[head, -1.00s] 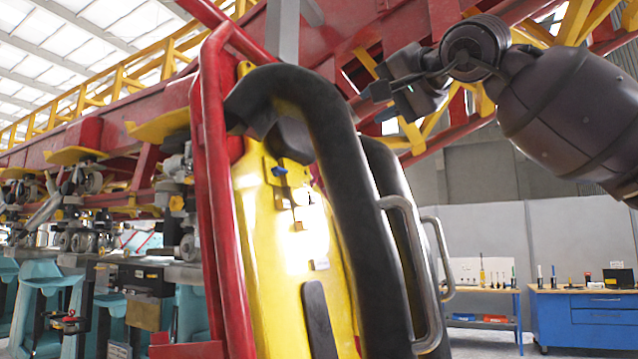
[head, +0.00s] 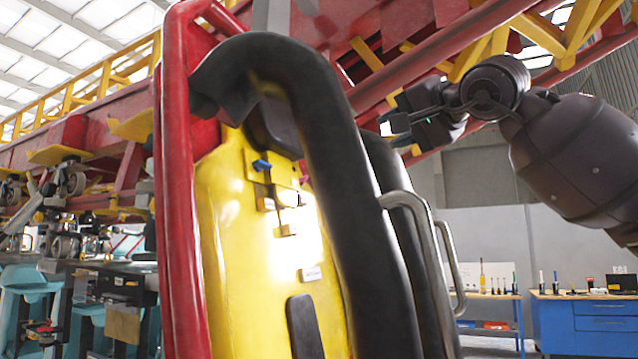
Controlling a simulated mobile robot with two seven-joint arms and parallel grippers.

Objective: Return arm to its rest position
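My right arm comes in from the upper right, dark grey and raised. Its gripper (head: 392,128) points left, in the air to the right of the black padded restraint (head: 345,150) of a coaster seat. The finger gap is too small and dark to read, and I see nothing held in it. The seat has a yellow back (head: 235,230) with a small blue piece on its upper part. My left arm and gripper are out of view.
A red tubular frame (head: 178,200) stands along the seat's left side. Metal grab handles (head: 432,250) stick out at right. Red and yellow track beams pass overhead. A blue workbench (head: 590,325) and a tool table (head: 488,297) stand far back at right, with open floor before them.

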